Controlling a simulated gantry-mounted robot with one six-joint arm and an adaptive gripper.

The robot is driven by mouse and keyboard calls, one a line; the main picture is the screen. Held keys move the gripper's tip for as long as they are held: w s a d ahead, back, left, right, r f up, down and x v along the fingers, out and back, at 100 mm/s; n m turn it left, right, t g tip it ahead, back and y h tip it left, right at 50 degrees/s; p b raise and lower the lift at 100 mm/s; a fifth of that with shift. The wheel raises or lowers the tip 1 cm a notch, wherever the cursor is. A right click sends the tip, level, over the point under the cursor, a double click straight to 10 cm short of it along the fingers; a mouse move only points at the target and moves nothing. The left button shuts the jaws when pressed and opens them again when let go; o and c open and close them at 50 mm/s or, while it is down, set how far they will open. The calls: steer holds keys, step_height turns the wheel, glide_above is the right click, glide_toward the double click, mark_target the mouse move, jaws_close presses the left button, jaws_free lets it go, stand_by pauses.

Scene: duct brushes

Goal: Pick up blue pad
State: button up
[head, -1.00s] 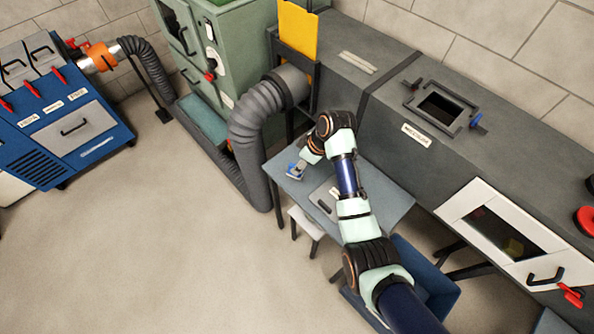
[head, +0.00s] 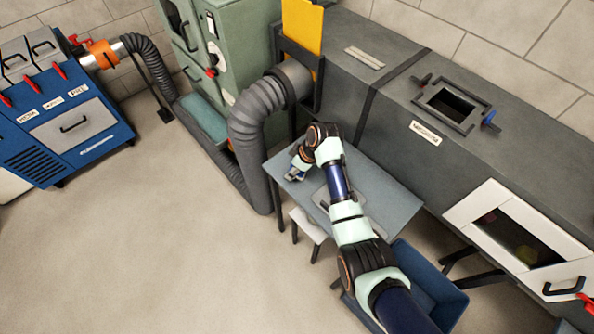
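My gripper (head: 293,174) is small in the head view, low at the left end of the blue-grey table (head: 385,200). My arm reaches in from the lower right and bends down at the wrist. The blue pad is not clear now; only a small bluish patch shows at the gripper's tip, and the gripper covers most of that spot. I cannot tell whether the fingers are open or closed, or whether they touch the pad.
A flat grey plate lies mid-table, partly behind my arm. A grey ribbed hose (head: 252,125) stands close to the table's left end. A grey duct (head: 400,90) runs behind the table. A blue bin (head: 445,300) sits at the lower right. Open floor lies left.

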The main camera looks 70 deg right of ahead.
jaws_close()
steer(key=shift+r, duration=0.1)
